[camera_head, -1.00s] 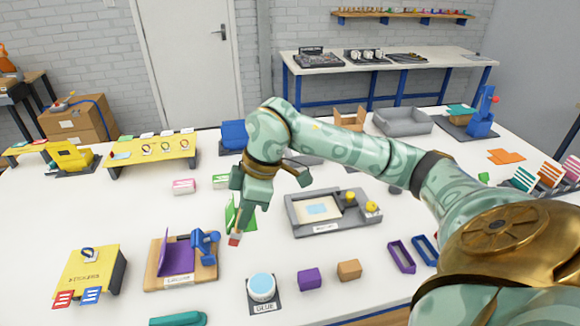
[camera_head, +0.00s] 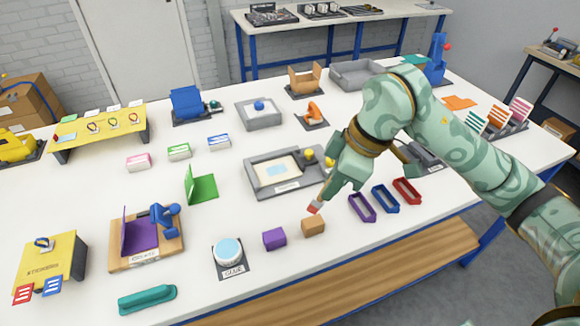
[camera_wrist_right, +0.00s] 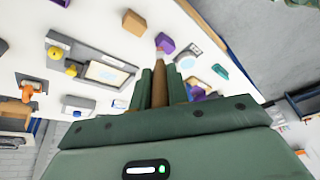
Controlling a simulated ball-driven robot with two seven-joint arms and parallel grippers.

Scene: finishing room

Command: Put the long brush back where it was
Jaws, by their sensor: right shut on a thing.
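My right gripper (camera_head: 327,190) is shut on the long brush (camera_head: 314,208). Only the brush's reddish, pale-edged tip shows below the fingers in the head view, pointing down and a little left. In the right wrist view, the brown handle of the brush (camera_wrist_right: 159,66) runs between the two green fingers (camera_wrist_right: 160,88). The brush is above the table, close to the brown block (camera_head: 313,226) and right of the purple block (camera_head: 274,238). My left gripper is not in view.
The grey tray with yellow knobs (camera_head: 258,183) is left of my right gripper. Purple (camera_head: 362,208), blue (camera_head: 385,199) and red (camera_head: 407,191) open holders stand to the right. The glue pot (camera_head: 229,252) and green angled piece (camera_head: 203,189) are further left. The table's front edge is close.

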